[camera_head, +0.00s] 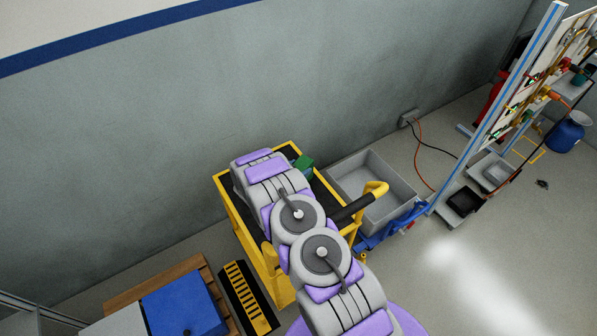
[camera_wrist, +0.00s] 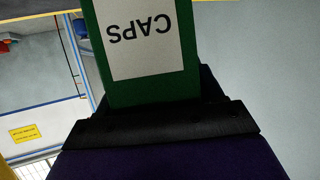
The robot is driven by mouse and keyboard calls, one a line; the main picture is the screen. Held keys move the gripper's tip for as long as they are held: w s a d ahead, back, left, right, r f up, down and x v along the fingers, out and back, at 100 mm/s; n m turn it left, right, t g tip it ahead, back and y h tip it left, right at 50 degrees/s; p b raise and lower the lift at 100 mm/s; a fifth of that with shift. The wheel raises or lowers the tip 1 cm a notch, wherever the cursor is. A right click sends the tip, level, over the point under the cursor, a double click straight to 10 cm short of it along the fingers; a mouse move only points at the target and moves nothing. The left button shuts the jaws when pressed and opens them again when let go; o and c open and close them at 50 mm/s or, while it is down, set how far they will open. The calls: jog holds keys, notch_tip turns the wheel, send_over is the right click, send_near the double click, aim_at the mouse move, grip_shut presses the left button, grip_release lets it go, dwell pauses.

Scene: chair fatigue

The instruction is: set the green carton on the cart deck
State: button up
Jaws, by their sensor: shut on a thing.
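The green carton (camera_head: 304,163) shows in part at the far right of my arm, over the cart. In the wrist view the green carton (camera_wrist: 150,90) is large, with a white label reading CAPS upside down. My gripper (camera_wrist: 165,112) is shut on the carton's near end in the wrist view. In the head view my arm hides the gripper. The yellow cart (camera_head: 232,212) has a dark deck (camera_head: 321,192), mostly covered by my arm. I cannot tell whether the carton touches the deck.
A grey open bin (camera_head: 385,205) stands right of the cart, by a blue frame (camera_head: 400,232). A blue box (camera_head: 185,308) on a wooden pallet (camera_head: 135,293) is at lower left. A wall (camera_head: 200,110) rises behind. Cables (camera_head: 422,155) cross the floor at right.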

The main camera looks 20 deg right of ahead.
jog(key=shift+a+f, duration=0.25)
jog(key=shift+a, duration=0.2)
jog(key=o, duration=1)
jog(key=shift+c, duration=0.2)
jog(key=o, duration=0.3)
jog(key=shift+d, duration=0.3)
jog(key=p+v, duration=0.2)
jog(key=v, duration=1)
jog(key=shift+a+r+p, duration=0.15)
jog(key=shift+a+p, duration=0.05)
jog(key=shift+p, duration=0.1)
